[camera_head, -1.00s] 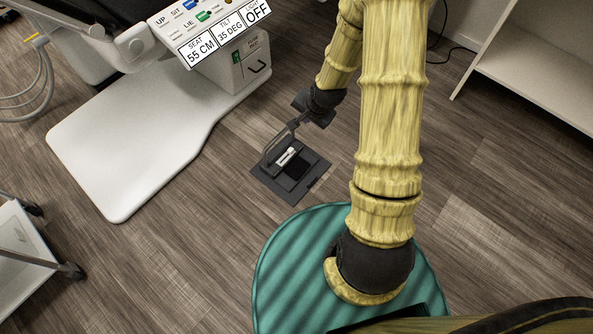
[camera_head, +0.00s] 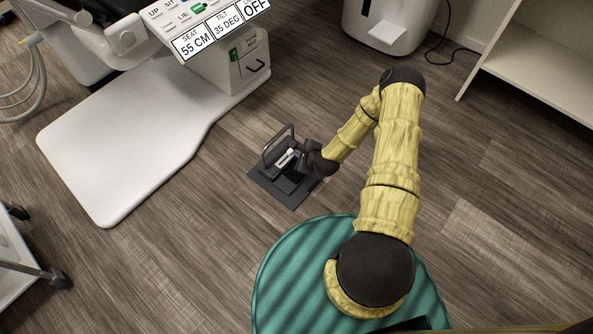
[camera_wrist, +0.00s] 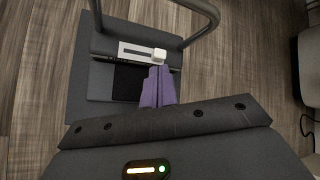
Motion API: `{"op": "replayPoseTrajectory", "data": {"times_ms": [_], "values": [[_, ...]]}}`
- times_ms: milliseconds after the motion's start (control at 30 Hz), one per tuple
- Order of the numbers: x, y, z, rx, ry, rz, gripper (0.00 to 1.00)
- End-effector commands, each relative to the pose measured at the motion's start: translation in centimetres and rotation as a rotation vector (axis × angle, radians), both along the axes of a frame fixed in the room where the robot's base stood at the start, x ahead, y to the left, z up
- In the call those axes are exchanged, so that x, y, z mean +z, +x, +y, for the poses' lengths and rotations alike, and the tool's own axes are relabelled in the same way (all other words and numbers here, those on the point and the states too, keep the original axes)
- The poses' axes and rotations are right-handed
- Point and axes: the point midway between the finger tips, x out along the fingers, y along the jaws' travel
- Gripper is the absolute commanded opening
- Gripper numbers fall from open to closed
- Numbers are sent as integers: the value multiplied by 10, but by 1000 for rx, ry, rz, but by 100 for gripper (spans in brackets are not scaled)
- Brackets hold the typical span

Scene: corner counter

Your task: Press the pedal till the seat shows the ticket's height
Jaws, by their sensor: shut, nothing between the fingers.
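The dark foot pedal unit (camera_head: 268,182) lies on the floor with a raised loop bar over it. In the wrist view its base plate (camera_wrist: 80,92) bears a black pad (camera_wrist: 128,82) and a pale slotted strip with a white knob (camera_wrist: 160,54). My gripper (camera_wrist: 158,72) has its purple fingers together, empty, over the unit just below the knob in the picture. I cannot tell whether they touch it. In the head view my gripper (camera_head: 301,155) is at the unit's right side. The seat display (camera_head: 197,45) reads 55 CM.
The tilt display (camera_head: 227,24) reads 35 DEG; another reads OFF. The chair's white base plate (camera_head: 120,150) lies left of the pedal. A white cart (camera_head: 12,255) stands at lower left, a shelf (camera_head: 550,75) at upper right. Floor right of my arm is clear.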

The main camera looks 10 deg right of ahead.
Motion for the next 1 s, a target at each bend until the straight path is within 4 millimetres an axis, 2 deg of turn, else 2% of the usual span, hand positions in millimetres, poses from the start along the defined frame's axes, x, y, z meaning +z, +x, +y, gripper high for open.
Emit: {"op": "replayPoseTrajectory", "data": {"times_ms": [167, 367, 1000], "values": [[0, 0, 0, 3, -2, 2, 0], [-11, 0, 0, 3, -3, 1, 0], [-80, 0, 0, 3, -2, 2, 0]]}}
